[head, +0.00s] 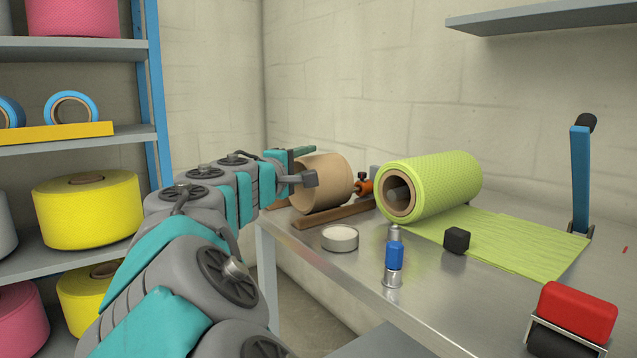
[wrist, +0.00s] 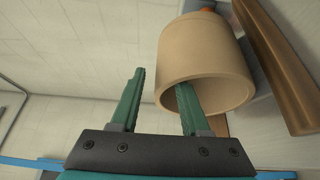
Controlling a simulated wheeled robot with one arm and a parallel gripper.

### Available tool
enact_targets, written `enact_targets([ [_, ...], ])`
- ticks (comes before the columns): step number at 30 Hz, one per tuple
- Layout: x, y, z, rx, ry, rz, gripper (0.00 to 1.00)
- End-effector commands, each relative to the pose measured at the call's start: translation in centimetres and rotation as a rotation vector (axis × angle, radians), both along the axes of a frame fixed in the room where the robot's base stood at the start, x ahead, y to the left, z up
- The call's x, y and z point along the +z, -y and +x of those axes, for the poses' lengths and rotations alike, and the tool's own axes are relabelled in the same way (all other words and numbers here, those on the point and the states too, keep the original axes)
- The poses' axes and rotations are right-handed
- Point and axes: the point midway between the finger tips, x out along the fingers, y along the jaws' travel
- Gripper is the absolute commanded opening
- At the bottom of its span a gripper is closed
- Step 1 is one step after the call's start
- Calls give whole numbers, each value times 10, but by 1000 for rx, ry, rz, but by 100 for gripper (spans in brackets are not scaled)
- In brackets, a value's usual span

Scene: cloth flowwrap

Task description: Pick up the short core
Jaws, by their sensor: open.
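The short core, a wide tan cardboard tube (head: 325,180), lies on its side at the far left end of the metal table, by brown wooden bars. In the wrist view the core (wrist: 205,58) is at upper right with its open end facing me. My gripper (wrist: 160,80) is open with nothing clamped. Its right finger overlaps the core's dark opening and its left finger is outside, left of the wall. I cannot tell how deep the right finger reaches. In the head view my gripper hides part of the core's near left side.
A brown bar (head: 333,214) lies in front of the core. A shelf (head: 75,145) is left.

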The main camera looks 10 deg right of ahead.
Motion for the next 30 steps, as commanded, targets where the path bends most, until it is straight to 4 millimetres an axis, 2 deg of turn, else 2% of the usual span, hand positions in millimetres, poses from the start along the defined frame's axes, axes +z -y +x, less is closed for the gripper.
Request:
enact_targets([
  [9, 1, 30, 36, 1, 0, 1, 46],
  [18, 0, 34, 40, 1, 0, 1, 45],
  [30, 0, 34, 40, 1, 0, 1, 0],
])
